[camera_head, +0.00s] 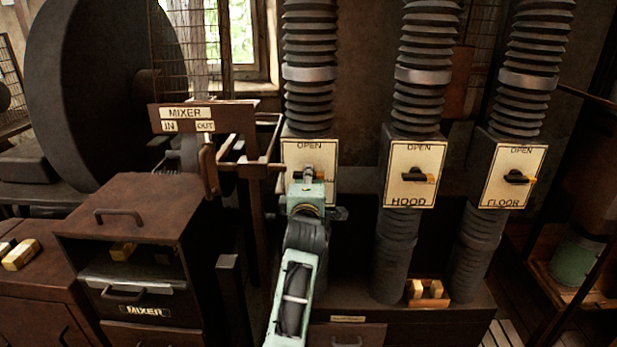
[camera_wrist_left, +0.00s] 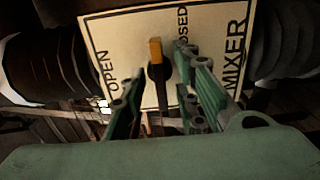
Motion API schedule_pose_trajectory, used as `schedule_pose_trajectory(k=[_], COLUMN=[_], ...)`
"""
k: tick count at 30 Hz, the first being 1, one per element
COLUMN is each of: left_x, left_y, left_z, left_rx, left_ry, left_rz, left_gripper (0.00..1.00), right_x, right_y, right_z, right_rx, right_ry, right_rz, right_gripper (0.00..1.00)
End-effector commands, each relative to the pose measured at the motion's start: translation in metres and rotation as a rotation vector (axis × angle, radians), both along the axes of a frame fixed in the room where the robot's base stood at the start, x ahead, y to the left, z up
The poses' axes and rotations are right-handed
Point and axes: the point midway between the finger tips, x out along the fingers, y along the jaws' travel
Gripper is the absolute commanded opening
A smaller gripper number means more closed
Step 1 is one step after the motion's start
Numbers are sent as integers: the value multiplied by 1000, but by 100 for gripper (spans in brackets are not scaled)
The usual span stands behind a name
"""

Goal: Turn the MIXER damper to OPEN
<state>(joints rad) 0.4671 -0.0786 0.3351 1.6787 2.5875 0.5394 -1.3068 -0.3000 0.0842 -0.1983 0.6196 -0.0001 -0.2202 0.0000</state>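In the left wrist view the plate (camera_wrist_left: 125,45) appears turned, with OPEN at left, a partly hidden CLOSED at top and MIXER at right. Its black handle (camera_wrist_left: 158,75) has a yellow tip pointing toward the CLOSED side. My left gripper (camera_head: 307,182) is in front of this plate. In the wrist view its green fingers (camera_wrist_left: 160,88) are apart, one on each side of the handle; contact cannot be told. My right gripper is out of view.
The HOOD plate (camera_head: 413,173) and FLOOR plate (camera_head: 514,175) stand to the right, with ribbed ducts above and below. A brown MIXER IN/OUT sign and linkage (camera_head: 205,118) stand close to the left of my arm. A brown drawer cabinet (camera_head: 135,225) is at lower left.

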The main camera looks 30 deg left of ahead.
Motion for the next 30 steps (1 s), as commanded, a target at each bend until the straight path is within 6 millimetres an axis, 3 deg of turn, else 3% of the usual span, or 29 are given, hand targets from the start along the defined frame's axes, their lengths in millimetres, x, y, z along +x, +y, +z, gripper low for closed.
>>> schedule_pose_trajectory(k=[9,19,30], left_x=[2,2,2], left_y=[1,1,1], left_z=[0,0,-1], left_rx=[0,0,-7], left_ry=[0,0,-3], left_rz=[0,0,0], left_gripper=[28,0,0], right_x=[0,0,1], right_y=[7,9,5], right_z=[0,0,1], right_rx=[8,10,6], right_ry=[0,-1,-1], right_rz=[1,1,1], right_gripper=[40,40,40])
